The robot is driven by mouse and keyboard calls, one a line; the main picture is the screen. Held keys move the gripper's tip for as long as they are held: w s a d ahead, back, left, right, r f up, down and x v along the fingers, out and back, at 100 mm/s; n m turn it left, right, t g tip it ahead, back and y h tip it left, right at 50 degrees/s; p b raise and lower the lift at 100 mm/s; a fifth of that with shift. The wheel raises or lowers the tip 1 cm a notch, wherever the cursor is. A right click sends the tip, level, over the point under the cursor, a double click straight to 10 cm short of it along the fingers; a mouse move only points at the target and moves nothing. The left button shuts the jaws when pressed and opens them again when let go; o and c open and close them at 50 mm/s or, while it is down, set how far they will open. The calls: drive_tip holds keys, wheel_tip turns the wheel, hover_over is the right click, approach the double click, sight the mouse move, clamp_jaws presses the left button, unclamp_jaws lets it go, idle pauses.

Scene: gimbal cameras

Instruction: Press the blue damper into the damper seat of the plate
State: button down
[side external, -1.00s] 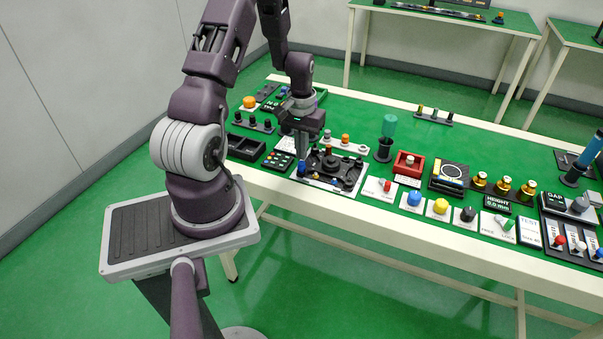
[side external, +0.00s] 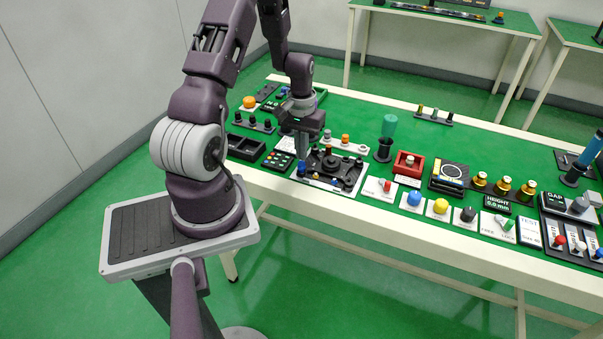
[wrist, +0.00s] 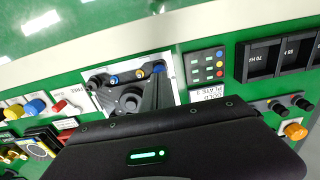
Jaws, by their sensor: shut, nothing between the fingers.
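The plate (side external: 350,191) is white with a dark, multi-armed fixture on it, near the front edge of the green bench. The blue damper (side external: 301,168) stands at the plate's left corner in the side view. In the wrist view a blue piece (wrist: 158,69) shows at the plate's corner. My gripper (side external: 303,156) points down right over the blue damper, shut and empty; I cannot tell whether its tips touch the damper. In the wrist view the gripper's dark housing fills the lower part and hides the fingertips. The damper seat is not clearly visible.
A button box (side external: 279,160) and a black tray (side external: 245,147) stand left of the plate. Right of it are a red switch card (side external: 381,188), a red box (side external: 407,163) and coloured knobs.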

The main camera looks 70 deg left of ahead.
drive_tip(key=shift+f, duration=0.85)
idle(0.5)
drive_tip(key=shift+r, duration=3.5)
drive_tip(key=w+d+r+m+t+y, duration=0.15)
drive_tip(key=d+r+m, duration=0.25)
drive_tip(key=d+r, duration=1.1)
drive_tip(key=s+d+r+m+t, duration=0.2)
drive_tip(key=s+d+r, duration=0.2)
drive_tip(key=s+d, duration=0.2)
drive_tip(key=s+d+r+m+t+h, duration=0.1)
drive_tip(key=s+d+r+m+t, duration=0.1)
drive_tip(key=s+d, duration=0.4)
wheel_tip(320, 180, up, 2)
drive_tip(key=shift+s+d+r+m, duration=0.15)
drive_tip(key=shift+s+m, duration=0.15)
drive_tip(key=shift+m, duration=0.2)
